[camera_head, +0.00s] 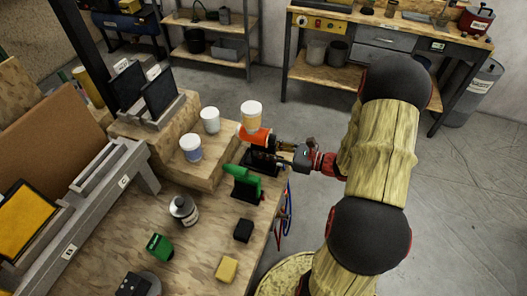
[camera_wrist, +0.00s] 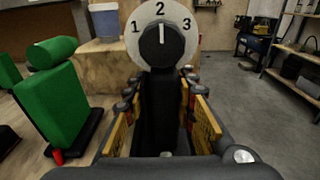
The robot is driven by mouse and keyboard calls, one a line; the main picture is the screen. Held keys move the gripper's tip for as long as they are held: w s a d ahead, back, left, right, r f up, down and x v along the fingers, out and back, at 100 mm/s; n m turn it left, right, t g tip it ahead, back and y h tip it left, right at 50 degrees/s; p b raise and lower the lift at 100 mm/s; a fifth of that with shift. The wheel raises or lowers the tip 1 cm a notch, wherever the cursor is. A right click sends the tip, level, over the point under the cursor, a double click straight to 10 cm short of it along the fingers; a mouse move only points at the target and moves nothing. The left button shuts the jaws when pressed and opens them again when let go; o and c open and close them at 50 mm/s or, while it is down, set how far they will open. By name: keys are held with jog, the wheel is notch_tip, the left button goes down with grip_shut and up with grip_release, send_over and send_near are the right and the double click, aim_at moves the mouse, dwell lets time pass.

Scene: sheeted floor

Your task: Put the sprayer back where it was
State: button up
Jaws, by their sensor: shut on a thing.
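The sprayer, with an orange body (camera_head: 256,137), a white-and-amber cup on top and a black lower part, is upright at the table's right edge in the head view. The wrist view shows its round dial (camera_wrist: 160,35) marked 1, 2, 3, with a black handle below. My gripper (camera_head: 279,156) reaches in from the right and is shut on the handle; the yellow-padded fingers (camera_wrist: 165,115) lie on both sides of it. Whether its base touches the table is hidden.
A green tool on a black base (camera_head: 245,183) stands close beside the sprayer. A wooden step (camera_head: 205,170) with white tubs (camera_head: 191,148) is to its left. Open floor is right of the table.

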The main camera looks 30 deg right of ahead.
jog(key=shift+r, duration=0.15)
jog(key=o, duration=0.7)
jog(key=shift+f, duration=0.2)
jog(key=shift+r, duration=0.15)
jog(key=shift+s+d, duration=0.15)
jog(key=shift+s, duration=0.05)
jog(key=p+v, duration=0.3)
jog(key=v, duration=0.8)
jog(key=shift+s, duration=0.2)
jog(key=shift+d, duration=0.15)
